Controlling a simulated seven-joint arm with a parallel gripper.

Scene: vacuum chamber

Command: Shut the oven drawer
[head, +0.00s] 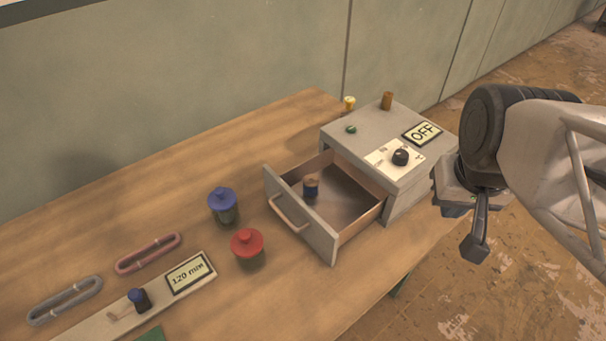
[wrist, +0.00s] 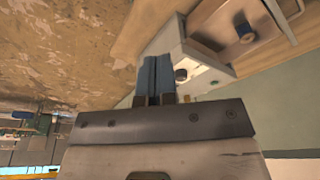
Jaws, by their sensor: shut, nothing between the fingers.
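The oven (head: 405,182) is a grey box on the table with a black knob and an "OFF" plate on top. Its drawer (head: 322,237) is pulled out toward the lower left, with a pale handle (head: 288,215) on its front. A small dark cylinder with a tan top (head: 311,187) stands inside the drawer. My gripper (head: 474,248) is shut and empty, to the right of the oven and apart from it. In the wrist view my gripper's closed fingers (wrist: 156,75) show, with the oven (wrist: 185,58) and the open drawer (wrist: 222,45) beyond them.
A blue-topped jar (head: 223,206) and a red-topped jar (head: 247,248) stand near the drawer front. A "120 mm" board (head: 150,295) and two loops lie at the lower left. A wall runs behind the table.

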